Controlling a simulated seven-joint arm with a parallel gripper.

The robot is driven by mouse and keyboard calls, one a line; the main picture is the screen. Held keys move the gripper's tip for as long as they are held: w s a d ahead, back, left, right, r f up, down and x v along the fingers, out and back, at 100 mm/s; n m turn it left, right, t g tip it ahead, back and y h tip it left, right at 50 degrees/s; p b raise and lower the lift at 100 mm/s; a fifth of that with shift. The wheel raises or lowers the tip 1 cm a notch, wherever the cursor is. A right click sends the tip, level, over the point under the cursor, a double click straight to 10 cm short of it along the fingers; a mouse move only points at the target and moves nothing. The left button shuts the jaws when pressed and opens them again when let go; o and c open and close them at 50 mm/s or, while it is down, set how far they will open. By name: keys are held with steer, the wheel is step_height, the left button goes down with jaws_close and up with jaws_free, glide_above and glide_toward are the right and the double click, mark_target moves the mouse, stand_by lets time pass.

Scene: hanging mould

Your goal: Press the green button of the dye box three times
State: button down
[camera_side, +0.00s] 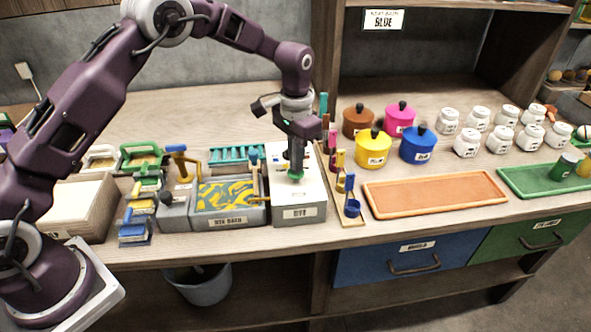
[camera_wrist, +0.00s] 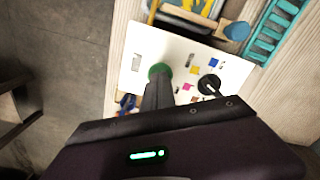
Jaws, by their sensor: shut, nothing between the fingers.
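The dye box (camera_side: 311,200) is a white box with a "DYE" label on its front, standing on the bench right of the dye bath. Its green button (camera_side: 295,175) shows just under my gripper (camera_side: 294,168), which is shut and points straight down. In the wrist view the green button (camera_wrist: 160,70) lies right at the tips of my gripper (camera_wrist: 159,80), partly hidden by them. The fingers look to be touching the button or very close over it; I cannot tell if it is pressed. A black dial (camera_wrist: 209,84) and small colour squares sit beside it on the box top (camera_wrist: 150,45).
The dye bath (camera_side: 228,222) with yellow and blue liquid adjoins the box on the left. A rack with a small blue scoop (camera_side: 351,207) stands close on the right. Coloured pots (camera_side: 372,150) and an orange tray (camera_side: 435,194) lie further right.

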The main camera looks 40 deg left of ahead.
steer(key=shift+f, duration=0.8)
steer(key=shift+r, duration=0.85)
steer(key=shift+f, duration=0.85)
steer(key=shift+r, duration=0.85)
steer(key=shift+r, duration=3)
steer(key=shift+r, duration=0.15)
